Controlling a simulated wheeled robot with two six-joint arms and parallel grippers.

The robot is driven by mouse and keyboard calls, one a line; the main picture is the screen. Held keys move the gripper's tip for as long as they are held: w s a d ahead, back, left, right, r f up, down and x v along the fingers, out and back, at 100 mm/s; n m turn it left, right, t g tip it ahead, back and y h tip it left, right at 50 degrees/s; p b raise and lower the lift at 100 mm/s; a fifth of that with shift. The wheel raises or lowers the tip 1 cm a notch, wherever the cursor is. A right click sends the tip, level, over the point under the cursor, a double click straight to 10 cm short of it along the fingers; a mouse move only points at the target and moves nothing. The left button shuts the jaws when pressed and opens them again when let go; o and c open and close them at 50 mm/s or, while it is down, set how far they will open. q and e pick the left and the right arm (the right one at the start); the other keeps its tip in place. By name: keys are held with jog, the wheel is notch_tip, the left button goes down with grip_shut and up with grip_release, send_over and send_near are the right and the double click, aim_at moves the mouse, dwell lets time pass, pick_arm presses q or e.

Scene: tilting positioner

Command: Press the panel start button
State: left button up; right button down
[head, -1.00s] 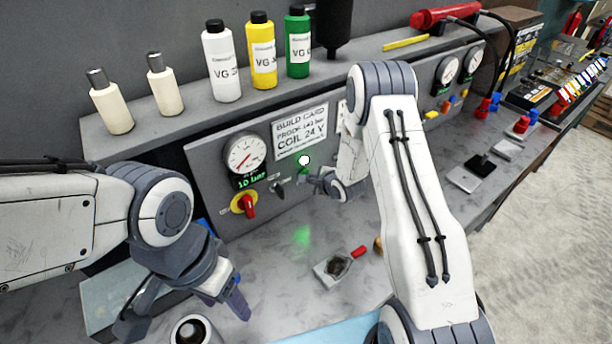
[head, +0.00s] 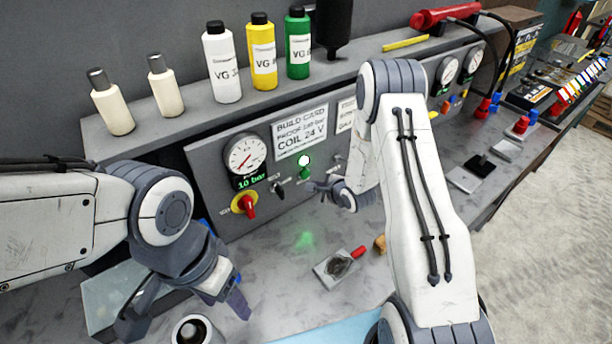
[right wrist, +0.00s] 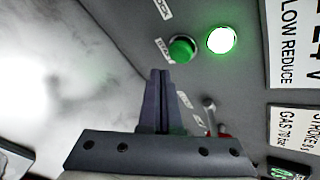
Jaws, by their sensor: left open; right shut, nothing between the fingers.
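The grey panel (head: 215,160) carries a green push button (head: 304,174) just below a lit lamp (head: 304,160). In the right wrist view the green button (right wrist: 182,49) stands beside the bright lamp (right wrist: 221,39); its small label is too blurred to read surely. My right gripper (head: 312,186) is shut and empty in front of the panel, close to the button. In the right wrist view its fingertips (right wrist: 160,72) are just short of the button, with a gap showing. My left gripper (head: 185,312) is open and empty over the bench at the lower left.
A gauge (head: 245,155) reading 10 bar, a red-yellow knob (head: 245,205) and a black switch (head: 278,188) are on the panel left of the button. A small plate with a red-handled part (head: 340,265) lies on the bench. Several bottles (head: 222,62) stand on the shelf.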

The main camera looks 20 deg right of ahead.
jog(key=s, duration=0.1)
jog(key=s+d, duration=0.1)
jog(key=s, duration=0.1)
dwell(0.9)
jog(key=s+a+r+n+g+b, duration=0.2)
jog(key=s+a+r+n+b, duration=0.15)
jog(key=a+n, duration=0.35)
jog(key=s+a+r+n+g+b, duration=0.2)
jog(key=s+a+r+n, duration=0.15)
jog(key=a+n, duration=0.25)
jog(key=s+a+r+n+g+b, duration=0.2)
jog(key=s+n, duration=0.6)
jog(key=s, duration=0.5)
jog(key=s+a+r+n+g+h+b, duration=0.1)
jog(key=s+a+n+g+b, duration=0.2)
jog(key=s+n, duration=0.5)
jog(key=s+g, duration=0.1)
jog(key=s, duration=0.5)
jog(key=shift+s+r, duration=0.3)
jog(key=shift+r, duration=0.05)
jog(key=shift+a, duration=0.1)
